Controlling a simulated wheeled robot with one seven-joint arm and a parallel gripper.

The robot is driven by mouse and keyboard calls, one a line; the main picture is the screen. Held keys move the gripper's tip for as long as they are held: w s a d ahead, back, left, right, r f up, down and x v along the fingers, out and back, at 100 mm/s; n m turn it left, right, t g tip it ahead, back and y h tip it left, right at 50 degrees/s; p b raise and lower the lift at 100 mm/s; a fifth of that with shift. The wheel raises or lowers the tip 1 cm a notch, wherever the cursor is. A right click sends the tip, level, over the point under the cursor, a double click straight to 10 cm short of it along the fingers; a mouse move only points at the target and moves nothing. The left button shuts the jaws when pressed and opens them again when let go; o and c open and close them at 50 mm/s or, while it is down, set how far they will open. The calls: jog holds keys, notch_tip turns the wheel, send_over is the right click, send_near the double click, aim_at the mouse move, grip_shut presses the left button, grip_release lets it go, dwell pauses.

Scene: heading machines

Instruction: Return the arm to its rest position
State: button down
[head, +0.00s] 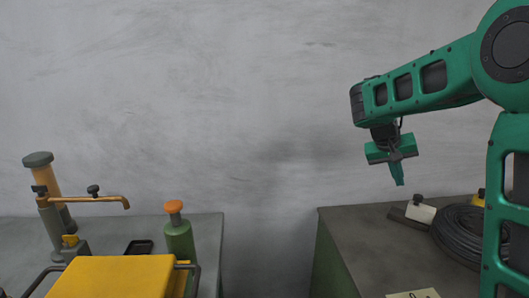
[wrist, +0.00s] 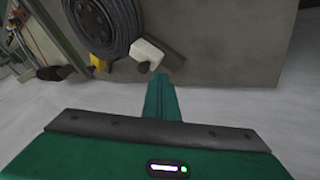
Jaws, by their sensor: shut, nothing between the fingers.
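My green arm comes in from the right side of the head view. My gripper (head: 397,181) hangs at its end, pointing down, in the air above and in front of the right bench. Its fingers are together and hold nothing. In the wrist view the shut fingers of my gripper (wrist: 162,84) point at the bench, apart from the things on it.
The right grey bench (head: 350,240) bears a white-and-dark block (head: 420,211) and a coiled black cable (head: 468,232). The left bench (head: 208,240) bears a yellow box (head: 115,275), a green bottle (head: 179,240) and an orange-armed stand (head: 100,199). A gap separates the benches.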

jog(key=s+d+f+m+g+y, duration=0.1)
jog(key=s+f+y, duration=0.1)
jog(key=s, duration=0.9)
jog(key=s+d+f+g+y, duration=0.1)
jog(key=s, duration=1)
jog(key=s+a+f+y, duration=0.1)
jog(key=s+a+f, duration=0.1)
jog(key=s, duration=0.5)
jog(key=s+a+f+y, duration=0.2)
jog(key=s+a+f, duration=0.1)
jog(key=s, duration=0.5)
jog(key=shift+s+a+f+m, duration=0.15)
jog(key=shift+s+a+m, duration=0.2)
jog(key=shift+a, duration=0.3)
jog(key=shift+w+f+g, duration=0.25)
jog(key=shift+w+g, duration=0.05)
jog(key=shift+w, duration=0.4)
